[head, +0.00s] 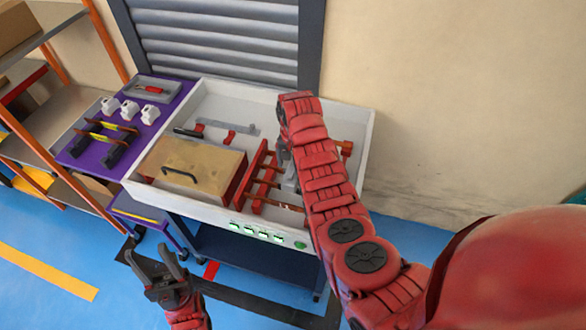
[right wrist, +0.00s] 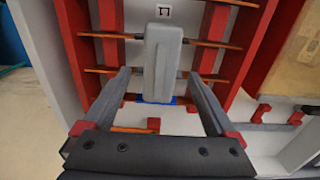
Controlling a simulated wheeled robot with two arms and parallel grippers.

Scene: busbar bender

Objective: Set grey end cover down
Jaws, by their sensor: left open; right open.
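The grey end cover (right wrist: 163,55) is a long light-grey block in the right wrist view, at the red rack with copper bars (right wrist: 110,37). A blue patch (right wrist: 170,99) shows at its near end. My right gripper (right wrist: 158,76) is open, with one finger on each side of the cover's near end and a visible gap to each. In the head view the cover (head: 290,180) is partly hidden by my right arm. My left gripper (head: 151,253) is open and empty, low in front of the bench, over the floor.
The rack stands in a white-walled bench tray (head: 215,210). A tan panel with a black handle (head: 195,165) lies left of the rack. A purple table (head: 75,150) holds white parts (head: 129,108) and black-and-yellow pieces. Shelving stands far left.

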